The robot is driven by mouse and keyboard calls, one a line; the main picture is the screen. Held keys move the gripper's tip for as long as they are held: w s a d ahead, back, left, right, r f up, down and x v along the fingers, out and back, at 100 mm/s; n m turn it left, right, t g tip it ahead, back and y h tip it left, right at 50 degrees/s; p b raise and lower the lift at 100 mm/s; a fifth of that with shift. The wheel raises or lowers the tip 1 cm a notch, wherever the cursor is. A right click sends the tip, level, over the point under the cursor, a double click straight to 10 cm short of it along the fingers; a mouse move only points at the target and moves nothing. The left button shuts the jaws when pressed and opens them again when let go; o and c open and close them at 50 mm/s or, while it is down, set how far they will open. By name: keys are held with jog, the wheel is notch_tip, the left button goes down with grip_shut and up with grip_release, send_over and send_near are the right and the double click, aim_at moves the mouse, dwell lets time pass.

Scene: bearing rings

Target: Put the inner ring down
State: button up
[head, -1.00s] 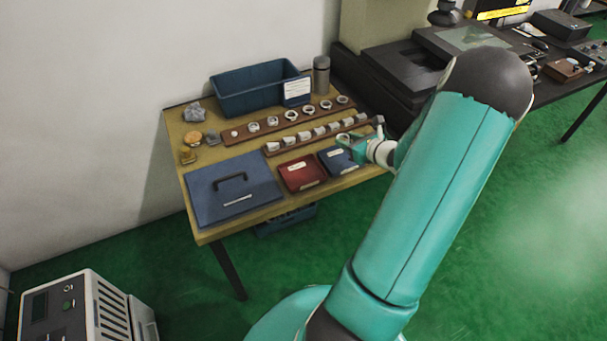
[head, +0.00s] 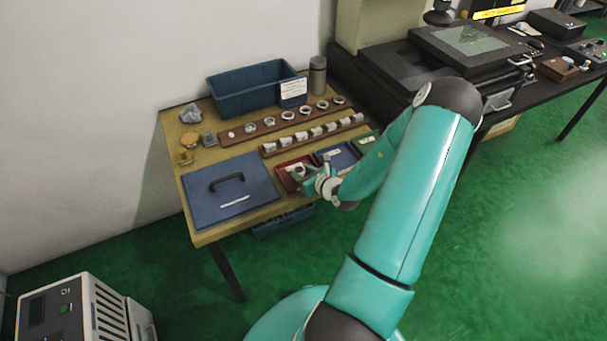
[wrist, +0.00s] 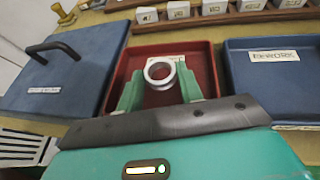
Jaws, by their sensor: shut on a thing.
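The inner ring (wrist: 159,72) is a small silvery metal ring, seen in the wrist view between the two green fingertips of my gripper (wrist: 160,91). My gripper is shut on it. In the wrist view, the ring and fingers appear in front of the red tray (wrist: 204,62); I cannot tell the height of the ring above its floor. In the head view, my gripper (head: 311,182) is over the right front part of the red tray (head: 284,181) and partly hides it.
A blue tray (wrist: 271,92) lies right of the red one, with a green tray (head: 365,143) beyond. A blue lidded panel with a handle (wrist: 52,87) lies left. A blue bin (head: 245,95) is at the back.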

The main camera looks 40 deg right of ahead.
jog(key=shift+f, duration=0.4)
jog(key=o, duration=1.1)
jog(key=shift+f, duration=0.2)
jog(key=shift+c, duration=0.2)
